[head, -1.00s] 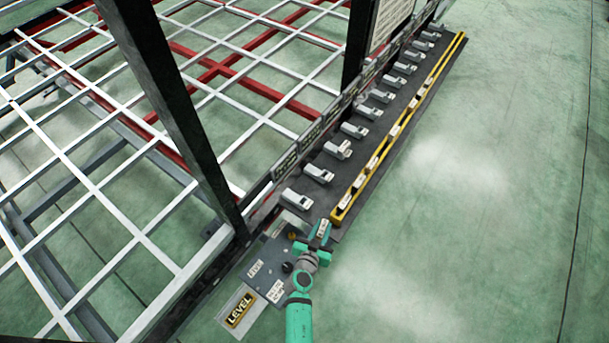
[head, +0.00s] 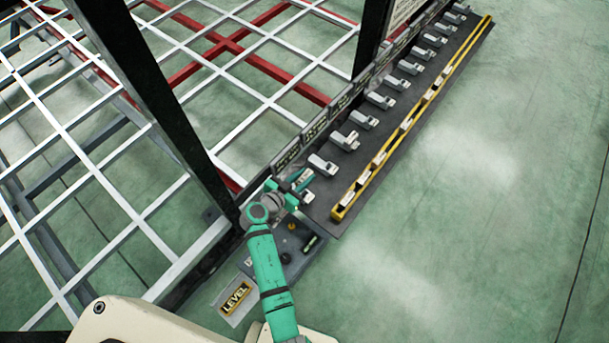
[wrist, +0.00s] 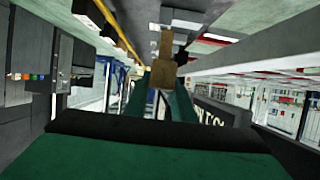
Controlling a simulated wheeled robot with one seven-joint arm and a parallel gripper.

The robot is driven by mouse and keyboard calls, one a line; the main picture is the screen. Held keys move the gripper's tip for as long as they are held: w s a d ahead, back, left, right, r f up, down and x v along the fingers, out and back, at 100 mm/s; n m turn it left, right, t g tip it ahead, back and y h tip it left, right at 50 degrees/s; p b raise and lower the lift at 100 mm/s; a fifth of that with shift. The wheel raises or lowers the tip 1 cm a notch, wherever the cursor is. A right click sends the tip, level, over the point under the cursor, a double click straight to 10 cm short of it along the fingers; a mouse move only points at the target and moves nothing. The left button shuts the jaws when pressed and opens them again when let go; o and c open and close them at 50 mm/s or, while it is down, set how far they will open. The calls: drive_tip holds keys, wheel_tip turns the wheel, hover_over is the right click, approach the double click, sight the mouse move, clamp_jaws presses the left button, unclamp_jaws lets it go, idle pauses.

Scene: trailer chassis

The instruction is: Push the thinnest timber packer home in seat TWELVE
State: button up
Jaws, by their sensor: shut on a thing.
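My gripper (head: 304,182) is at the near end of a row of grey seats, close beside the black frame rail. In the wrist view my green fingers (wrist: 166,84) are shut on a tan timber packer (wrist: 166,66), which sticks out past their tips. In the head view the packer is mostly hidden by my gripper. The nearest clearly visible grey seat (head: 322,165) lies just beyond my gripper. Labels (head: 288,160) stand along the rail behind the seats, but their text is too small to read, so I cannot tell which seat is TWELVE.
A yellow rack (head: 380,160) with several pale pieces runs along the dark strip's right side. A black post (head: 150,105) rises left of my arm. A grey tray (head: 285,262) and a LEVEL plate (head: 235,297) lie in front. The green floor on the right is clear.

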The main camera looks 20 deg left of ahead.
drive_tip(key=shift+f, duration=2.85)
drive_tip(key=shift+f, duration=2.75)
drive_tip(key=o, duration=1.1)
drive_tip(key=shift+o, duration=0.2)
drive_tip(key=v, duration=1.1)
